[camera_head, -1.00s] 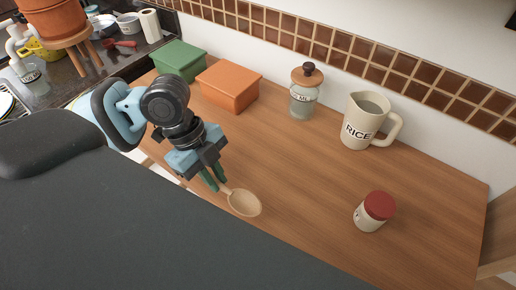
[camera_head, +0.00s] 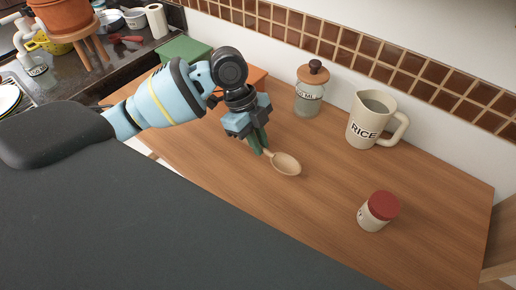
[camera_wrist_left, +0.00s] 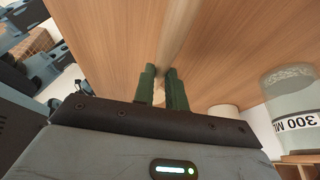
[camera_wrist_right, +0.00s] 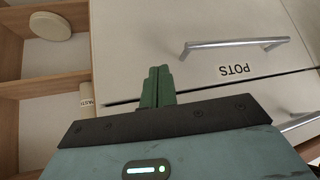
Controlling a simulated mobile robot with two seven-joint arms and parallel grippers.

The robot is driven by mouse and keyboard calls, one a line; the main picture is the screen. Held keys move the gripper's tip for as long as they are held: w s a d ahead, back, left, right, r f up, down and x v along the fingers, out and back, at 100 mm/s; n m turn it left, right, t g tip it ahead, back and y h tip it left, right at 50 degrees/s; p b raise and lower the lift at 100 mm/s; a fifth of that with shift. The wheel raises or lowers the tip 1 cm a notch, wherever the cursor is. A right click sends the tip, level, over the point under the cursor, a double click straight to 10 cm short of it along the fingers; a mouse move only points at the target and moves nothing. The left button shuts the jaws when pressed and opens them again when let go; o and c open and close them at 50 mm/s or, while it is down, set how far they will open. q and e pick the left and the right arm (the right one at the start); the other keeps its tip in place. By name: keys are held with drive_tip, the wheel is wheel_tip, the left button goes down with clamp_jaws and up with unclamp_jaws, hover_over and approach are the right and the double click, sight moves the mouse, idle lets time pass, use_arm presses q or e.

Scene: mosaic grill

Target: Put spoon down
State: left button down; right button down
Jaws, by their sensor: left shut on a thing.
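A wooden spoon (camera_head: 287,164) shows its oval bowl in the head view, at the tips of my left gripper (camera_head: 259,142). The green fingers are shut on its handle, and the bowl points to the right over the wooden counter (camera_head: 330,210). I cannot tell whether the spoon touches the counter. In the left wrist view, the blurred handle (camera_wrist_left: 178,30) runs between the fingers (camera_wrist_left: 163,88). My right gripper shows only in the right wrist view (camera_wrist_right: 158,85). Its fingers are together and empty, in front of a white drawer front (camera_wrist_right: 150,35).
A jar with a wooden lid (camera_head: 309,95) and a RICE jug (camera_head: 371,120) stand by the tiled wall. A red-lidded jar (camera_head: 379,212) stands nearer. Green (camera_head: 186,52) and orange (camera_head: 257,80) boxes are behind my left arm. The counter's middle is clear.

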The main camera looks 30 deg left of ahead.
use_arm(q)
drive_tip(key=shift+s+f, duration=0.1)
drive_tip(key=shift+f, duration=1.5)
drive_tip(key=shift+f, duration=0.2)
drive_tip(key=c, duration=1.4)
unclamp_jaws()
drive_tip(key=shift+c, duration=0.2)
drive_tip(key=shift+r, duration=0.2)
drive_tip(key=v, duration=1.2)
drive_tip(key=shift+p, duration=0.3)
